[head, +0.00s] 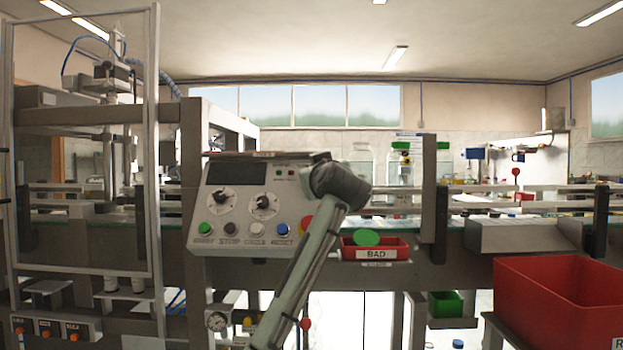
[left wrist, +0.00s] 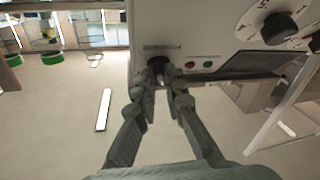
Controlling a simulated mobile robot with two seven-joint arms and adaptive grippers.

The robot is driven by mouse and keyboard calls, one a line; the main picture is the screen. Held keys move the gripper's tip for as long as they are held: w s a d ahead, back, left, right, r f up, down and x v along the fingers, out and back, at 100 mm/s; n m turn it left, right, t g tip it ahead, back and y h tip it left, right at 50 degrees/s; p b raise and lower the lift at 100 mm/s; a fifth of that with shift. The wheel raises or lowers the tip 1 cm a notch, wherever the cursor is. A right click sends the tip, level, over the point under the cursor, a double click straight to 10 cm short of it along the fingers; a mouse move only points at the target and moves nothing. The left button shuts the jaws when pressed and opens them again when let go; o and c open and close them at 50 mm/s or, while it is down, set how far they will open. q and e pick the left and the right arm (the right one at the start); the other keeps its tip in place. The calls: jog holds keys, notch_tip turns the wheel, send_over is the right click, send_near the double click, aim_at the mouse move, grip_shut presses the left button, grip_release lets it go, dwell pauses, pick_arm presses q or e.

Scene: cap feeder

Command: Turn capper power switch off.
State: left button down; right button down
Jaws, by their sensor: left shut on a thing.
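The capper control panel (head: 235,215) is a light grey box with a dark display, two dials and a row of coloured buttons. My left arm rises from below, and its wrist covers the panel's upper right corner in the head view, hiding the gripper and the switch there. In the left wrist view the black capper power switch (left wrist: 157,64) sits under a small label, beside a red lamp (left wrist: 190,65) and a green lamp (left wrist: 207,64). My left gripper (left wrist: 166,78) has its fingertips at the switch and is shut on it. The switch's setting cannot be made out.
A yellow and red emergency button (head: 307,225) is close to my forearm. A red BAD tray (head: 402,248) and a large red bin (head: 560,300) stand at the right. The capper frame (head: 155,150) stands at the left.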

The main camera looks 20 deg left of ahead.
pick_arm(q)
jog(key=shift+d+n+g+y, duration=0.15)
jog(key=shift+n+g+y, duration=0.45)
jog(key=shift+n, duration=0.6)
jog(key=shift+w+n, duration=0.1)
jog(key=shift+n, duration=0.3)
jog(key=shift+y, duration=0.4)
jog(key=c, duration=1.6)
grip_release()
jog(key=v, duration=1.2)
jog(key=shift+r, duration=0.3)
